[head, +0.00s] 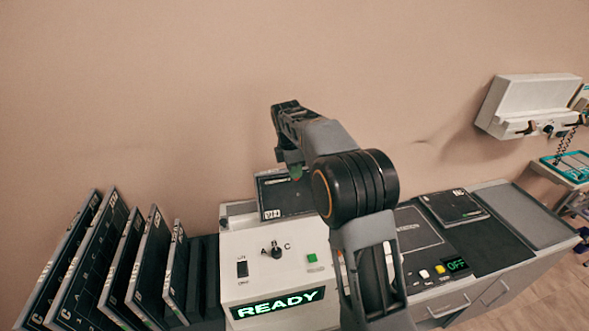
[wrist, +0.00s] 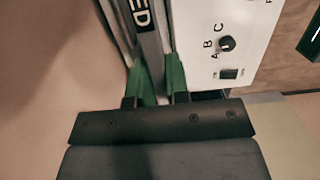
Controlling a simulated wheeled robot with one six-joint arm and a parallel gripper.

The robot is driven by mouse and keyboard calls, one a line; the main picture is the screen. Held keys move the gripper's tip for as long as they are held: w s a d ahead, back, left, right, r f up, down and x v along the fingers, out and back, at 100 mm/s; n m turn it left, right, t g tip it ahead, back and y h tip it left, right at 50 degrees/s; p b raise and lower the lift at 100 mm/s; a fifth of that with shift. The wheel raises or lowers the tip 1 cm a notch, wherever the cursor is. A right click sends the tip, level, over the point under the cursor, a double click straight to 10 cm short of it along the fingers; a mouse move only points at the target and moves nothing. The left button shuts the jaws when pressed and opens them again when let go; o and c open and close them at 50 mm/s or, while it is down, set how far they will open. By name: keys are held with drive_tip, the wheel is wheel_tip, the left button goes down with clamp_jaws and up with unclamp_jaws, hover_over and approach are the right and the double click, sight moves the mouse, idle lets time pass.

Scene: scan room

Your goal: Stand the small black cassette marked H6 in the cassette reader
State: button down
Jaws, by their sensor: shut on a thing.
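A small black cassette (head: 283,196) with a grey frame stands roughly upright behind the front panel of the cassette reader (head: 262,250). A small white mark shows at its lower left, too small to read surely. The reader is a white box with a dial, switches and a lit READY sign. My gripper (head: 294,170) is at the cassette's top edge. In the wrist view its green fingers (wrist: 160,82) are shut on the cassette's grey edge (wrist: 150,45), which carries a black label ending in "ED". The cassette's lower edge is hidden, so I cannot tell whether it is seated.
Several black cassettes (head: 85,260) lean in a rack left of the reader. To the right, a dark flat cassette (head: 455,206) lies on the counter near a panel reading OFF (head: 456,265). A white unit (head: 525,105) hangs on the wall. My arm hides part of the counter.

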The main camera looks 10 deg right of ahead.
drive_tip(key=shift+f+b, duration=3.1)
drive_tip(key=shift+f, duration=2.25)
drive_tip(key=shift+f, duration=0.15)
drive_tip(key=c, duration=1)
unclamp_jaws()
drive_tip(key=shift+f, duration=0.1)
drive_tip(key=r, duration=0.4)
drive_tip(key=a+r, duration=0.1)
drive_tip(key=r, duration=0.9)
drive_tip(key=shift+a, duration=0.3)
drive_tip(key=shift+r, duration=0.1)
wheel_tip(320, 180, up, 6)
drive_tip(key=p, duration=0.7)
hover_over(294, 196)
drive_tip(key=a, duration=0.1)
drive_tip(key=shift+w+a, duration=0.15)
drive_tip(key=shift+w, duration=0.25)
